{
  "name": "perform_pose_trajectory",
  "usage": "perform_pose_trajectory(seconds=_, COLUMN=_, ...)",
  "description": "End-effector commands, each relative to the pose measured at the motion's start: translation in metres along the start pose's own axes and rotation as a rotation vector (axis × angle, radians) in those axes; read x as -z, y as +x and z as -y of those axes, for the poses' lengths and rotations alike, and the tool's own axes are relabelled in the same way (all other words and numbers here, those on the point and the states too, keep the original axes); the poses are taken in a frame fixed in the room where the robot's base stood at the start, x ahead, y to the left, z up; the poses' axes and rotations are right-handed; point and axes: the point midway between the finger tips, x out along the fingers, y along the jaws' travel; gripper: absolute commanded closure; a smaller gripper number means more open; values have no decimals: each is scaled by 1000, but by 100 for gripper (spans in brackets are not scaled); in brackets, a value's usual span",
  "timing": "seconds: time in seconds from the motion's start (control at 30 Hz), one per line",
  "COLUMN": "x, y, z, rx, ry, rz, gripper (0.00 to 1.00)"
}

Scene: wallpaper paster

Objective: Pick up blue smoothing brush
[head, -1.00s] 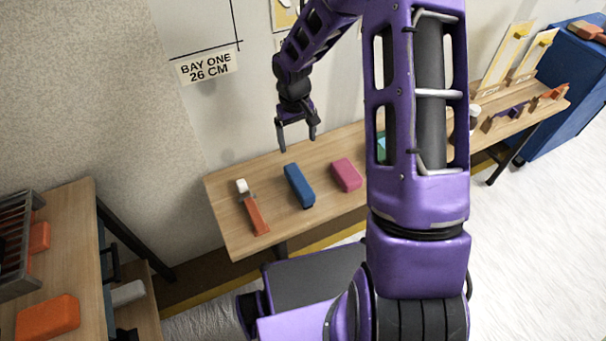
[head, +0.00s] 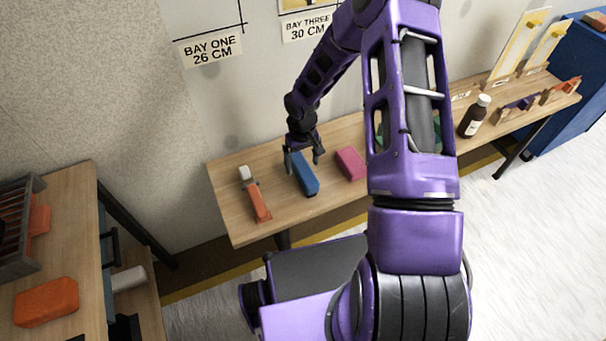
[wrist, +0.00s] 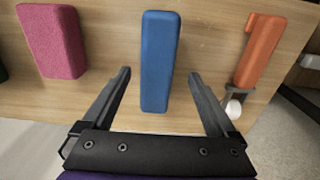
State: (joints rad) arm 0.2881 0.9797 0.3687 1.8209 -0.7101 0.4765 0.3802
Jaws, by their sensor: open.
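The blue smoothing brush (head: 308,182) is a long blue block lying on the wooden bench, between a pink block and an orange tool. In the wrist view the blue brush (wrist: 160,62) lies lengthwise between my open fingers, its near end reaching down between the fingertips. My gripper (head: 303,164) is open and above the brush's far end in the head view, partly covering it. In the wrist view my gripper (wrist: 160,75) has one finger on each side of the brush, with a gap on both sides. I cannot tell exactly how far above the bench the fingertips are.
A pink block (head: 350,164) lies right of the brush and an orange-handled tool (head: 258,203) left of it. A dark bottle (head: 474,118) stands further right on the bench (head: 228,222). The wall is close behind. A second table (head: 75,225) is at left.

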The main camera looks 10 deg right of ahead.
Motion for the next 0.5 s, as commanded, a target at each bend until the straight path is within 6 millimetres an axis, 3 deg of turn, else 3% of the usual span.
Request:
perform_pose_trajectory(seconds=0.23, x=2, y=38, z=-3, rx=1, ry=-2, rz=2, gripper=7)
perform_pose_trajectory(seconds=0.5, x=3, y=47, z=-4, rx=-1, ry=0, rz=0, gripper=7)
